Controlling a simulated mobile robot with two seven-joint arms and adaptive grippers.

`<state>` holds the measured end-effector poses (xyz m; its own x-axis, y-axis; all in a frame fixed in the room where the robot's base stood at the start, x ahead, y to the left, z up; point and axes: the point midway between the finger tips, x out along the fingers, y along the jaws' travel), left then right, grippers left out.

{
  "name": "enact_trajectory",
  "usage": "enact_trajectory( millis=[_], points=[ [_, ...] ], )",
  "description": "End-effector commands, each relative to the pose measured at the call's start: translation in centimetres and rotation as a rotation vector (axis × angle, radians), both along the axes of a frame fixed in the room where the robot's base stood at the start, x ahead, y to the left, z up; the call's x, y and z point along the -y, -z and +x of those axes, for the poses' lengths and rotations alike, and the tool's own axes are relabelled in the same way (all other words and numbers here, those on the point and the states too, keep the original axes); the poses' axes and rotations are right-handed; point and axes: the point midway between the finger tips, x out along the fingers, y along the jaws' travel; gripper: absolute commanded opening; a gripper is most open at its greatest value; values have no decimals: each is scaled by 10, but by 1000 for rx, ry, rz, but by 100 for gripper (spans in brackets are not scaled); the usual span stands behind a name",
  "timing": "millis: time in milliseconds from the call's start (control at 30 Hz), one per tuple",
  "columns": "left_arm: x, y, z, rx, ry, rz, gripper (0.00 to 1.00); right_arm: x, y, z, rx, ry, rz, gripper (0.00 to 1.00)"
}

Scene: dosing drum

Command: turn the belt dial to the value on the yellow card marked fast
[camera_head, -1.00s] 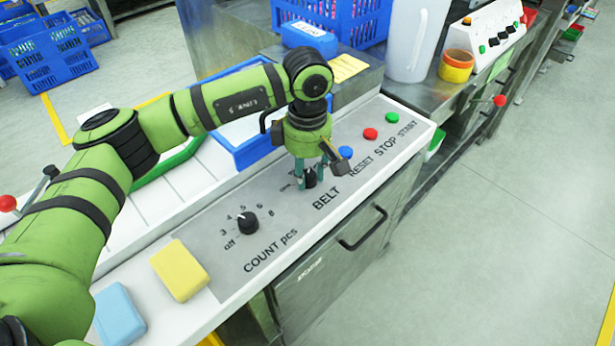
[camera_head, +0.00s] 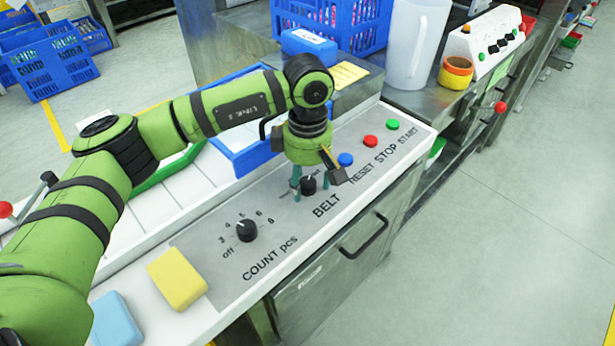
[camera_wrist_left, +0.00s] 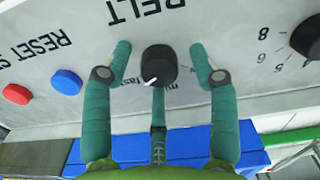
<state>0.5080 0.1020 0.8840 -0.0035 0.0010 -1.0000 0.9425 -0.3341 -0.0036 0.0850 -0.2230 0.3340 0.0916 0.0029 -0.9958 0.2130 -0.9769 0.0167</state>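The black belt dial (camera_head: 308,185) sits on the grey panel above the word BELT. It also shows in the left wrist view (camera_wrist_left: 159,66), its white mark pointing to the lower left in that picture. Small lettering beside it is partly hidden by the dial and fingers. My left gripper (camera_head: 311,192) is over the dial. Its green fingers (camera_wrist_left: 160,62) stand on either side of the dial with gaps, so it is open and not gripping. A yellow card (camera_head: 348,74) lies on the metal surface behind; its writing is too small to read. My right gripper is not in view.
The count dial (camera_head: 246,230) is left of the belt dial. Blue (camera_head: 345,159), red (camera_head: 370,141) and green (camera_head: 392,124) buttons are to the right. A yellow block (camera_head: 177,279) and a light blue block (camera_head: 116,321) lie at the panel's near left. A blue tray is behind.

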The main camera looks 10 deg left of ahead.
Motion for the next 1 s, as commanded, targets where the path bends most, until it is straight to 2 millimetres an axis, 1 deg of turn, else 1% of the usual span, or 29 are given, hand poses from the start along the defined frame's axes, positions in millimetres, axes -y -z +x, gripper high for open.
enact_trajectory(
  millis=[167,267,500,600,700,833,1000],
  points=[
    [0,-7,1,4,-2,-1,59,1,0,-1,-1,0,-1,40],
    [0,-22,2,7,-1,-2,59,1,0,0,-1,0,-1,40],
    [1,-73,2,6,0,-1,59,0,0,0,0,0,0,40],
    [0,-92,1,4,0,0,59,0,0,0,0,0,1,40],
    [0,-106,1,3,-1,0,59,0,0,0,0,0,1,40],
    [1,-117,1,1,1,0,59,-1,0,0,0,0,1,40],
    [0,-120,0,-1,1,0,59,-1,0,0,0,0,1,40]
  ],
)
